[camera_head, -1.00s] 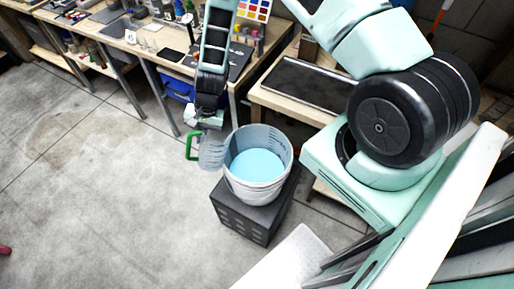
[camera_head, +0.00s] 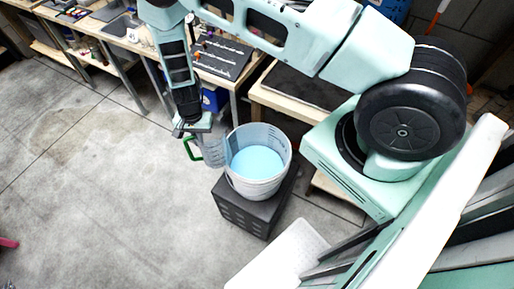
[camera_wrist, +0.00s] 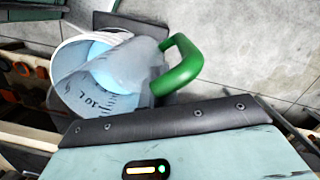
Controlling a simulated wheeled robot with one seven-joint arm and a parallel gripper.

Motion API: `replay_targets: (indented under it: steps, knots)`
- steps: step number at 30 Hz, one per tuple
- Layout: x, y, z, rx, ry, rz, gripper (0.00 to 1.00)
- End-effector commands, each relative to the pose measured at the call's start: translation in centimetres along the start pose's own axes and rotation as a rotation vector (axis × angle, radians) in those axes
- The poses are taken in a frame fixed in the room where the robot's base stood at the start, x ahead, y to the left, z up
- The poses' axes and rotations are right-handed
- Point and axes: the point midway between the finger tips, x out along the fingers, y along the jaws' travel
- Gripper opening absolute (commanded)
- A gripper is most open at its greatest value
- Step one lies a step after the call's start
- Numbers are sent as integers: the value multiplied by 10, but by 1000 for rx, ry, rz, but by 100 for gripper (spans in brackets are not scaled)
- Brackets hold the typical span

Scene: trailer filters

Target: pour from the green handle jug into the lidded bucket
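The bucket (camera_head: 258,186) is white with pale blue liquid inside and sits open on a dark box. In the wrist view the jug (camera_wrist: 135,65) lies tilted over the bucket (camera_wrist: 68,68), with its green handle (camera_wrist: 182,66) at the right. My gripper (camera_head: 196,130) is at the top of the jug beside the handle. Its fingers are hidden, so I cannot see whether they close on it.
A dark grey perforated box (camera_head: 246,210) carries the bucket. A workbench (camera_head: 140,45) with tools runs behind, and a second wooden bench (camera_head: 300,90) is to the right. A white panel (camera_head: 285,255) is in front.

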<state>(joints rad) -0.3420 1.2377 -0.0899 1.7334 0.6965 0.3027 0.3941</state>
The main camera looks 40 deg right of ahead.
Motion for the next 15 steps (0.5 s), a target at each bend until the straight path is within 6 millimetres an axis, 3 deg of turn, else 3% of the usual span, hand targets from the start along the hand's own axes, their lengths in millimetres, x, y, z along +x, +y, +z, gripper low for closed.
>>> replay_targets:
  steps: [7, 15]
  knots:
    - [-8, -1, 1, 2, 7, 12, 0]
    - [-37, -1, 5, 2, 7, 12, 0]
